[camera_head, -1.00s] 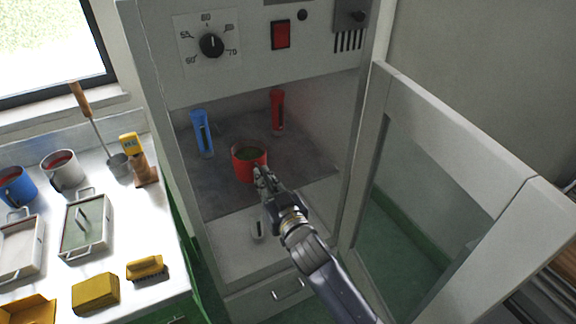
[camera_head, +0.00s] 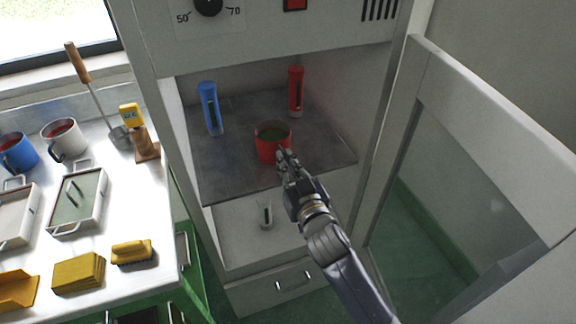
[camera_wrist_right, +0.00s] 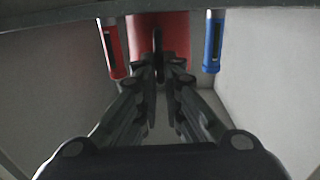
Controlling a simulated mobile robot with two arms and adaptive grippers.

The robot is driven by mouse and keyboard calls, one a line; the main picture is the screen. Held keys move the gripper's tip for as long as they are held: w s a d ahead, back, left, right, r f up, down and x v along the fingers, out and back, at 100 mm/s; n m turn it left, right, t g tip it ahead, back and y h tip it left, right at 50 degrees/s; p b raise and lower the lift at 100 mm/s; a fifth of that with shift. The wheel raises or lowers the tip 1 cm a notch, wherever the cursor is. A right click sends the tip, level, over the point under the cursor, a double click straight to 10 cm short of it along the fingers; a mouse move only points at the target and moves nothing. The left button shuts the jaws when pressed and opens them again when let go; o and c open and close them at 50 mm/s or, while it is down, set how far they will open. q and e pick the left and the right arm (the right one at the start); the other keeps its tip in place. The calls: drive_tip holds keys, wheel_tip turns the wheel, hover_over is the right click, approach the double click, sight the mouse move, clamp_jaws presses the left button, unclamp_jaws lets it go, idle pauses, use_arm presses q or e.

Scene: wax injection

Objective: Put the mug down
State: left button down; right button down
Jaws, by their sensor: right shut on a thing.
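The red mug (camera_head: 270,148) with dark green contents is inside the open cabinet, over the grey shelf (camera_head: 225,178). It looks upright; I cannot tell whether its base touches the shelf. My right gripper (camera_head: 284,160) is shut on the mug's near side. In the right wrist view the gripper's fingers (camera_wrist_right: 158,72) close on the mug's handle, with the red mug (camera_wrist_right: 178,35) behind them. My left gripper is not in view.
A blue cylinder (camera_head: 211,108) and a red cylinder (camera_head: 296,92) stand behind the mug. The cabinet door (camera_head: 480,130) stands open on the right. At left, a table holds a blue mug (camera_head: 17,153), a white mug (camera_head: 63,140), trays and yellow blocks.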

drive_tip(key=shift+s+a+r, duration=0.1)
drive_tip(key=shift+s+r, duration=0.05)
drive_tip(key=shift+s, duration=0.05)
drive_tip(key=c, duration=2.2)
unclamp_jaws()
drive_tip(key=shift+f, duration=0.25)
drive_tip(key=o, duration=0.5)
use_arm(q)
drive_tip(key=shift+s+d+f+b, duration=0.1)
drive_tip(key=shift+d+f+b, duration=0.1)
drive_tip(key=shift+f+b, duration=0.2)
use_arm(e)
drive_tip(key=shift+v, duration=6)
drive_tip(key=shift+r, duration=0.15)
